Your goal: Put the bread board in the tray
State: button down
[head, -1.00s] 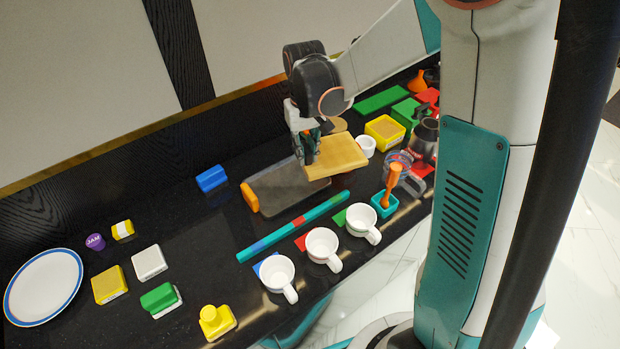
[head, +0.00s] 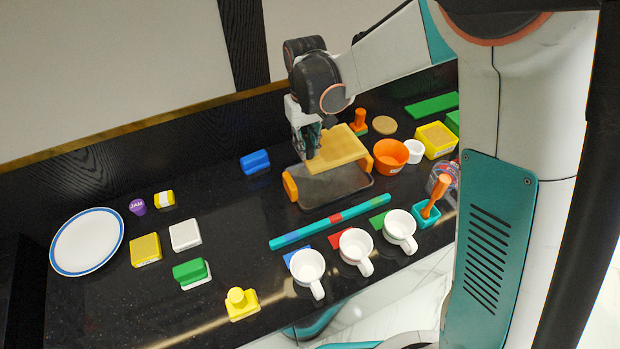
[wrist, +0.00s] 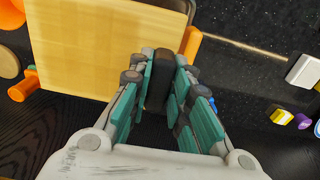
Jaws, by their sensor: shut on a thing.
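The bread board (head: 338,150) is a flat, light wooden slab, and my gripper (head: 312,150) is shut on it at its left side. In the wrist view the board (wrist: 100,45) fills the upper left, and a dark piece sits between the fingers (wrist: 165,85). The tray (head: 335,192) is dark grey with orange ends (head: 290,187). The board appears held above the tray, over its back part, and hides some of it. The gap between board and tray is hard to judge.
An orange bowl (head: 390,156) stands close to the tray's right end. A coloured bar (head: 335,218) lies in front, with white cups (head: 356,246) beyond it. A blue block (head: 255,161) is behind left.

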notch_tip(320, 180, down, 13)
jog(key=b, duration=0.3)
jog(key=shift+r, duration=0.1)
jog(key=c, duration=1.5)
grip_release()
notch_tip(320, 180, up, 12)
jog(key=p, duration=0.3)
jog(key=shift+s+d, duration=0.55)
jog(key=shift+s, duration=1.05)
jog(key=shift+s+d, duration=0.5)
jog(key=shift+s, duration=1.1)
jog(key=shift+s+d, duration=0.55)
jog(key=shift+s, duration=1.05)
